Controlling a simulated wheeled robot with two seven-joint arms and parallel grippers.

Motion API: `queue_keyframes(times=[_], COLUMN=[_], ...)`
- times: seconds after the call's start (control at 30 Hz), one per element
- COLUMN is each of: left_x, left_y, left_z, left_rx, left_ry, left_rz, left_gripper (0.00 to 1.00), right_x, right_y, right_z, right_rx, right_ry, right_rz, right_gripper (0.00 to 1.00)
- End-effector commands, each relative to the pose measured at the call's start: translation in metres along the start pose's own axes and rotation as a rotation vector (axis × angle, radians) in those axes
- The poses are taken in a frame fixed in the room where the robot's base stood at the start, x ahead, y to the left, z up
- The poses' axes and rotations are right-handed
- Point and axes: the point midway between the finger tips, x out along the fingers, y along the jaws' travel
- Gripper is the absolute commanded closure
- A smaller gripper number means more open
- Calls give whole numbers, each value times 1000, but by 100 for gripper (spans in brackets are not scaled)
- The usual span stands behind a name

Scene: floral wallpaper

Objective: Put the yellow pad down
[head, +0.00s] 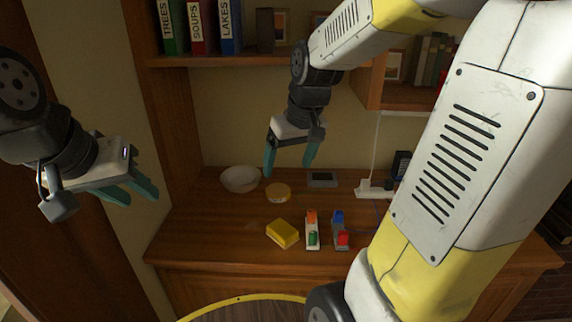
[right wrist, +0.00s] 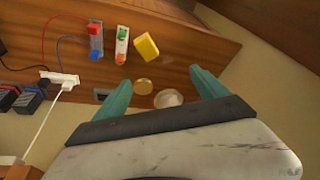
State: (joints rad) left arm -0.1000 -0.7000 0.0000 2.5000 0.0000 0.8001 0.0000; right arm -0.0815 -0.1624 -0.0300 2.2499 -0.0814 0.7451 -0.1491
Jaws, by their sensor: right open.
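The yellow pad (head: 282,233) lies on the wooden desk (head: 200,222), near its front edge and left of two small blocks with coloured parts. It also shows in the right wrist view (right wrist: 146,46). My right gripper (head: 289,172) is open and empty, above the back of the desk with its fingers pointing down; the pad is in front of it and apart from it. In the right wrist view nothing is between its teal fingers (right wrist: 161,90) at their level. My left gripper (head: 138,192) is at the left, away from the desk, with its teal fingers apart and nothing seen between them.
A white bowl (head: 240,179) and a round yellowish lid-like disc (head: 278,192) are at the desk's back left. The orange-green block (head: 312,230) and blue-red block (head: 340,231) stand right of the pad. A power strip (head: 374,189) with cables is at the back right. Shelves with binders (head: 197,28) hang above.

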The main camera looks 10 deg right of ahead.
Motion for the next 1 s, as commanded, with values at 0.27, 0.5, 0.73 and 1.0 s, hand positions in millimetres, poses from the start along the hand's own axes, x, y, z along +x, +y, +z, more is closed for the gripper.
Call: queue_keyframes(times=[0.27, 0.5, 0.73, 1.0], left_x=[0, 0, 0, 0], left_y=[0, 0, 0, 0], left_z=[0, 0, 0, 0], left_rx=[0, 0, 0, 0], left_ry=[0, 0, 0, 0], left_rz=[0, 0, 0, 0], left_gripper=[64, 64, 64, 64], right_x=[-73, -86, -87, -87], right_y=[-30, -41, -42, -41], right_z=[66, 92, 94, 93], right_rx=[122, 166, 169, 169], right_ry=[179, 236, 238, 238], right_rz=[-29, -45, -46, -46], right_gripper=[17, 17, 17, 17])
